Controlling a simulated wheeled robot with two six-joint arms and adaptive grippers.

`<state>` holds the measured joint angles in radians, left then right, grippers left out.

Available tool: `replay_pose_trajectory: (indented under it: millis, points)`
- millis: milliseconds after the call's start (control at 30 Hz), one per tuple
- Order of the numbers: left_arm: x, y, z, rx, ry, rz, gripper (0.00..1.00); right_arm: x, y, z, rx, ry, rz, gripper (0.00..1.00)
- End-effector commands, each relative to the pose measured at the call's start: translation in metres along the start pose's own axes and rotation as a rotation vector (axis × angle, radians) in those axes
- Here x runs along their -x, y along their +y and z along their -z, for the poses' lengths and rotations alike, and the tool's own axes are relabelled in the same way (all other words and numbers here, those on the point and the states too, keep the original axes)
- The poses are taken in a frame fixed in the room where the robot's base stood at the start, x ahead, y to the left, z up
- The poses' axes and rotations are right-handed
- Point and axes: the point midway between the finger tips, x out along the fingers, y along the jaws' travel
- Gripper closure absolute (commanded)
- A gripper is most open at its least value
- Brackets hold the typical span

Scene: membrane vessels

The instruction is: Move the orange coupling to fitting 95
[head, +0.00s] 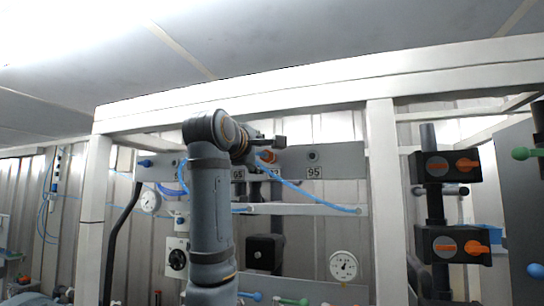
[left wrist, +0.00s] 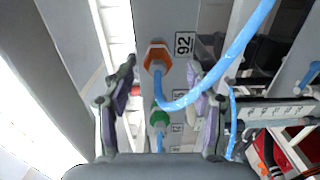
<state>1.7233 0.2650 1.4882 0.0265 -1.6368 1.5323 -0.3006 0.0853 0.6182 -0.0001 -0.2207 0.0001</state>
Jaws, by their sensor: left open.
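The orange coupling (left wrist: 157,54) sits on the grey panel beside the label 92 in the left wrist view, with a blue hose (left wrist: 203,88) running from it. It also shows in the head view (head: 267,156), partly behind my gripper. My left gripper (left wrist: 161,76) is open, its fingers on either side of the coupling's line and apart from it; in the head view the gripper (head: 268,142) is at the panel. Fitting 95 (head: 313,156) is a dark round fitting above its label, to the right, with no hose seen on it. My right gripper is not in view.
A green coupling (left wrist: 159,120) is on the same panel in the left wrist view. The blue hose (head: 310,196) hangs rightward below fitting 95. A white upright post (head: 381,190) stands right of the panel, and black valves with orange handles (head: 447,166) stand beyond it.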

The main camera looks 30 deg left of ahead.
Motion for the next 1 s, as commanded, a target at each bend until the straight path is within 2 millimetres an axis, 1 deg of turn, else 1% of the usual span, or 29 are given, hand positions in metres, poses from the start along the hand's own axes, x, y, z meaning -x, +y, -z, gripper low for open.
replay_pose_trajectory:
  millis: [33, 133, 267, 400, 533, 1000]
  points:
    - [-0.008, 0.004, 0.000, 0.000, 0.001, 0.003, 0.42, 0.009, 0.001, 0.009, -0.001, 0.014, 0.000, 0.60]
    - [-0.022, 0.003, 0.000, 0.000, 0.001, 0.002, 0.42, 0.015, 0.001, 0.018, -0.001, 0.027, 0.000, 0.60]
    - [-0.038, 0.003, 0.000, 0.001, 0.001, 0.001, 0.42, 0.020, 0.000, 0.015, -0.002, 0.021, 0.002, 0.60]
    - [-0.050, 0.002, 0.000, 0.001, 0.000, 0.001, 0.42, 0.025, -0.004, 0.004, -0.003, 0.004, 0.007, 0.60]
    - [-0.055, 0.001, 0.000, 0.001, 0.000, 0.001, 0.42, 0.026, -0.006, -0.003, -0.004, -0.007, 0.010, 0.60]
    - [-0.056, 0.000, 0.000, 0.000, 0.000, 0.000, 0.42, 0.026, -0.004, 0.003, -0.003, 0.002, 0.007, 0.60]
